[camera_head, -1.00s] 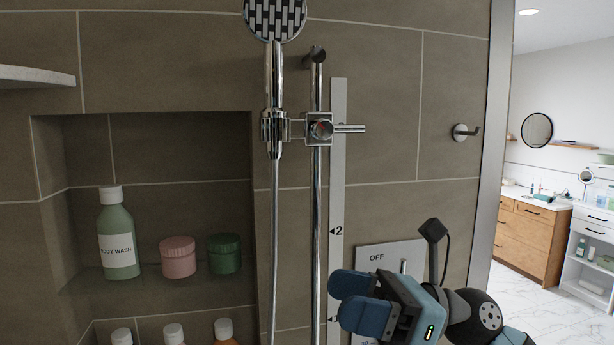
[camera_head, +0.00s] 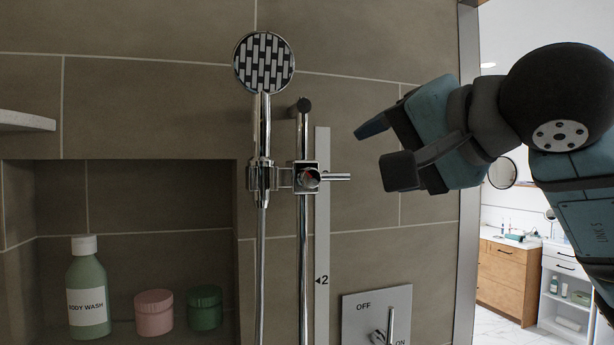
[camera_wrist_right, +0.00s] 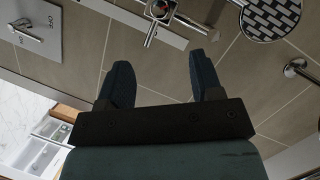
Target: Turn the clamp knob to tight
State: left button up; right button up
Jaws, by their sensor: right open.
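The clamp (camera_head: 305,178) is a chrome block on the vertical shower rail, with a round knob (camera_head: 311,178) on its front and a lever (camera_head: 338,177) pointing right, about level. The hand shower (camera_head: 264,66) sits in the holder left of the clamp. My right gripper (camera_head: 384,151) is open and empty, right of the lever and slightly higher, apart from it. In the right wrist view, the open fingers (camera_wrist_right: 163,80) point toward the clamp (camera_wrist_right: 161,9), which shows at the top edge, beyond the fingertips. My left gripper is not in view.
A scale strip (camera_head: 322,250) runs beside the rail (camera_head: 304,270). An OFF/ON valve plate (camera_head: 360,325) is below right. A wall niche at left holds a body wash bottle (camera_head: 87,290), a pink jar (camera_head: 154,312) and a green jar (camera_head: 205,308). A wall hook (camera_wrist_right: 297,68) shows in the wrist view.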

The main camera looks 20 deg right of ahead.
aim_at(314, 178)
jog(key=p+x, duration=0.3)
jog(key=x, duration=1)
jog(key=shift+d+p, duration=0.1)
jog(key=shift+p, duration=0.3)
jog(key=shift+w+f, duration=0.15)
jog(key=shift+w, duration=0.25)
jog(key=c, duration=0.9)
